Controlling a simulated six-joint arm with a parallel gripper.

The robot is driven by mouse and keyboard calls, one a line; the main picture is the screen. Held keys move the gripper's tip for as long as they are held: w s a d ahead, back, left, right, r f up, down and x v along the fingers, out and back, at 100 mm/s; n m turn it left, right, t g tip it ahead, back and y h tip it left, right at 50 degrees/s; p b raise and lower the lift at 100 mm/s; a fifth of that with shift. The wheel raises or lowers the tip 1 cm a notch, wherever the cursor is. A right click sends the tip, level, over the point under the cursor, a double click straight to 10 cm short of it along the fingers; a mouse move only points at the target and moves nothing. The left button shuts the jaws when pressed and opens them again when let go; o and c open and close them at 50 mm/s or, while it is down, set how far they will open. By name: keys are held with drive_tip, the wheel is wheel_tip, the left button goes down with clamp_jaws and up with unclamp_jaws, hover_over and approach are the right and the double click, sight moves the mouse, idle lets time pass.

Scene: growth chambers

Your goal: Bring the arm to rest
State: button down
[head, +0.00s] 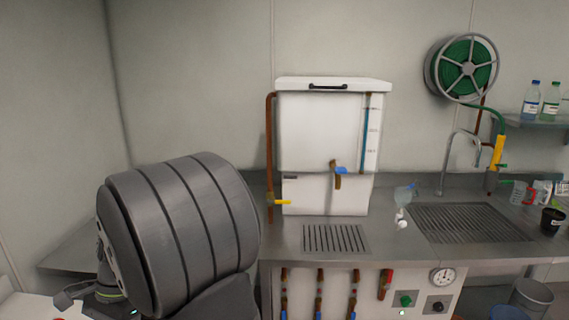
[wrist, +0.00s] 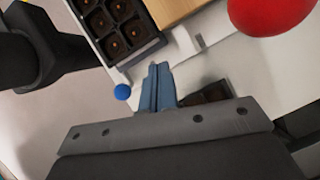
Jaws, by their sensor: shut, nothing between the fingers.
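My gripper (wrist: 158,72) shows in the wrist view with its two blue fingers together and nothing between them. The fingertips point toward a white surface (wrist: 225,65), beside a black cell tray. I cannot tell the height of the fingertips above that surface. In the head view my large grey arm link fills the lower left, and I cannot make out the fingers there.
The wrist view shows the black cell tray (wrist: 163,41), a wooden block (wrist: 175,9), a red round object (wrist: 268,12) and a blue ball (wrist: 122,92). The head view shows a white tank (head: 320,135), sink (head: 470,222), tap (head: 449,160) and hose reel (head: 466,68).

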drive_tip(key=f, duration=0.5)
drive_tip(key=d+f, duration=0.1)
drive_tip(key=f, duration=0.1)
drive_tip(key=shift+f, duration=0.15)
drive_tip(key=shift+a, duration=0.2)
drive_tip(key=shift+d+r, duration=0.1)
drive_tip(key=shift+r, duration=0.4)
drive_tip(key=shift+a+r, duration=0.15)
drive_tip(key=shift+r, duration=0.85)
drive_tip(key=shift+a+r, duration=0.1)
drive_tip(key=shift+r, duration=0.9)
drive_tip(key=shift+r, duration=0.1)
